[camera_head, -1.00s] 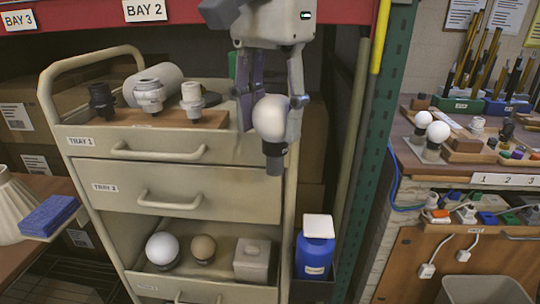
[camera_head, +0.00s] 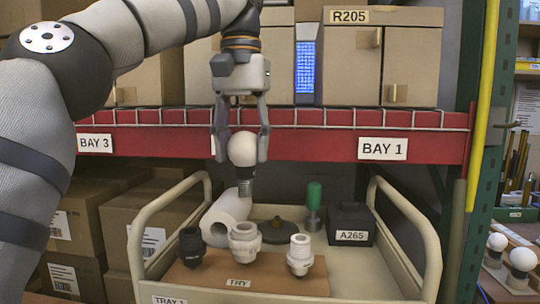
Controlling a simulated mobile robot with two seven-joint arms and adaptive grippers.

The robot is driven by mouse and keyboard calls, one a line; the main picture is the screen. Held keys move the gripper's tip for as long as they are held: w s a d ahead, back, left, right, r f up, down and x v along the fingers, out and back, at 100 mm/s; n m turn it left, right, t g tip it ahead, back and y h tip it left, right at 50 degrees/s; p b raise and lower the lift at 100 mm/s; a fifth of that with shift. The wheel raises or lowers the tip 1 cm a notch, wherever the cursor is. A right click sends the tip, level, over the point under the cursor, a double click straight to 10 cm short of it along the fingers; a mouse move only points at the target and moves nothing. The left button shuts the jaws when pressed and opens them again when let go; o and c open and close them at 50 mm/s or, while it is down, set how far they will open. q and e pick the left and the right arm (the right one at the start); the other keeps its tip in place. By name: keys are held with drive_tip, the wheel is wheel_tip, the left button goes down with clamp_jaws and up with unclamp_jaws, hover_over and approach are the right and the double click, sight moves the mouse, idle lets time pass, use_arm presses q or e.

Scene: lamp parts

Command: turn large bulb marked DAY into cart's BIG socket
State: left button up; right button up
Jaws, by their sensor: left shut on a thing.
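My left gripper (camera_head: 242,146) is shut on a white round bulb (camera_head: 242,151) with a dark collar and a grey base pointing down. No DAY mark is legible on it. On a brown board (camera_head: 215,277) marked TRY stand a black socket (camera_head: 191,246), a wide white socket (camera_head: 244,243) and a narrower white socket (camera_head: 299,254). No BIG label is readable. My right gripper is out of view.
A white roll (camera_head: 226,212), a dark round lid (camera_head: 282,232), a green-handled tool (camera_head: 313,205) and a black box (camera_head: 351,224) marked A265 lie behind the board. The red shelf edge (camera_head: 320,143) runs behind the gripper. Cart handles rise on both sides. Two bulbs (camera_head: 522,259) stand at right.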

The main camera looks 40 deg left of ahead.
sight(242, 178)
use_arm(q)
drive_tip(key=shift+a+r, duration=0.1)
drive_tip(key=shift+a, duration=0.2)
drive_tip(key=shift+f, duration=0.2)
drive_tip(key=shift+d+f, duration=0.15)
drive_tip(key=shift+f, duration=2.15)
drive_tip(key=shift+f, duration=1.25)
drive_tip(key=shift+f, duration=0.6)
drive_tip(key=o, duration=0.3)
drive_tip(key=c, duration=0.3)
